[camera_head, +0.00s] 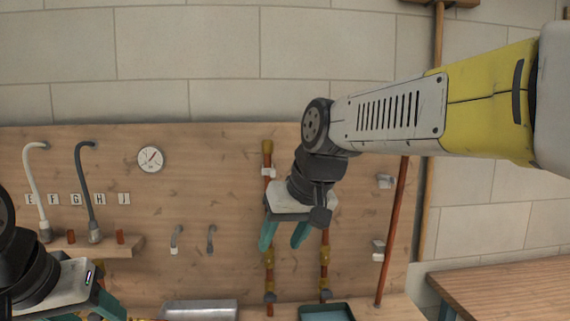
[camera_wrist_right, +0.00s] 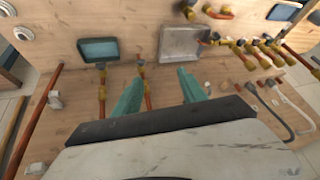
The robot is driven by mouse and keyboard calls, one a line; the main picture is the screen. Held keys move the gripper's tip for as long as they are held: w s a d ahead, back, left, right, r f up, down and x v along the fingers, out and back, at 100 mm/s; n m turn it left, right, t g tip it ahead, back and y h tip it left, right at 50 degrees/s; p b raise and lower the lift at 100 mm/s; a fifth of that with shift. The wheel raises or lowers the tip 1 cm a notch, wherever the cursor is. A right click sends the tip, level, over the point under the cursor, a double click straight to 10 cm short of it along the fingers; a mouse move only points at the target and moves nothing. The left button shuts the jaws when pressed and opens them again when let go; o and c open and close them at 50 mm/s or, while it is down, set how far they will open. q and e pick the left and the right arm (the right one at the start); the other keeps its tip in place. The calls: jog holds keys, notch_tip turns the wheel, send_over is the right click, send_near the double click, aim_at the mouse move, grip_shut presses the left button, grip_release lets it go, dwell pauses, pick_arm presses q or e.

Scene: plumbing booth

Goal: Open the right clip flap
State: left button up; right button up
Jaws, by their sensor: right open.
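Small pale clips sit on the wooden board at right in the head view, an upper clip (camera_head: 385,181) and a lower clip (camera_head: 378,249) beside a slanting copper pipe (camera_head: 394,232). I cannot tell whether their flaps are open or shut. In the right wrist view, pale clips (camera_wrist_right: 55,99) also show near a copper pipe at left. My right gripper (camera_head: 284,246) is open and empty, in front of the board, left of those clips. Its teal fingers (camera_wrist_right: 158,82) stand apart in the wrist view. My left gripper (camera_head: 108,308) is at the lower left, partly cut off.
Two upright copper pipes with brass fittings (camera_head: 268,255) stand behind my right gripper. Below are a metal tray (camera_head: 200,309) and a teal-rimmed tray (camera_head: 326,312). A gauge (camera_head: 150,159) and two hoses hang at left. A wooden table (camera_head: 510,275) is at right.

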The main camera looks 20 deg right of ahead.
jog(key=w+d+r+m+g+h, duration=0.1)
jog(key=w+d+r+g+h, duration=0.1)
jog(key=w+d+r, duration=1.55)
jog(key=shift+t, duration=0.3)
jog(key=shift+d+x, duration=0.2)
jog(key=shift+x, duration=1.35)
jog(key=shift+d+x, duration=0.25)
jog(key=shift+x, duration=1.35)
jog(key=shift+d+x, duration=0.2)
jog(key=shift+x, duration=1.35)
